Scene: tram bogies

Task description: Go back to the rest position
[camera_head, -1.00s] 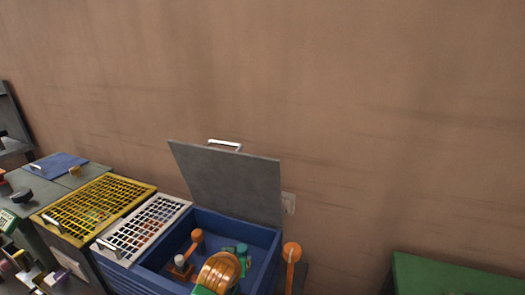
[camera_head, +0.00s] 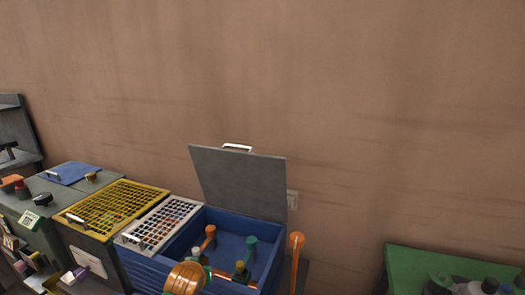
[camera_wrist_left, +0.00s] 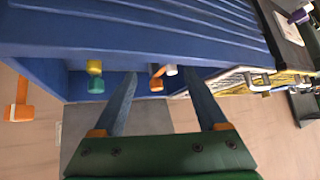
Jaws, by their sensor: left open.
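In the head view, a rounded orange part of my arm (camera_head: 186,278) is low in front of the box, and the fingers cannot be made out. My right gripper is in neither view.
The box's grey lid (camera_head: 240,183) stands open against the wall. Orange-topped (camera_head: 210,232) and teal-topped (camera_head: 251,243) handles rise inside. An orange lever (camera_head: 297,241) stands right of it. White (camera_head: 165,222) and yellow (camera_head: 115,207) grids lie left. A green surface (camera_head: 420,258) is at right.

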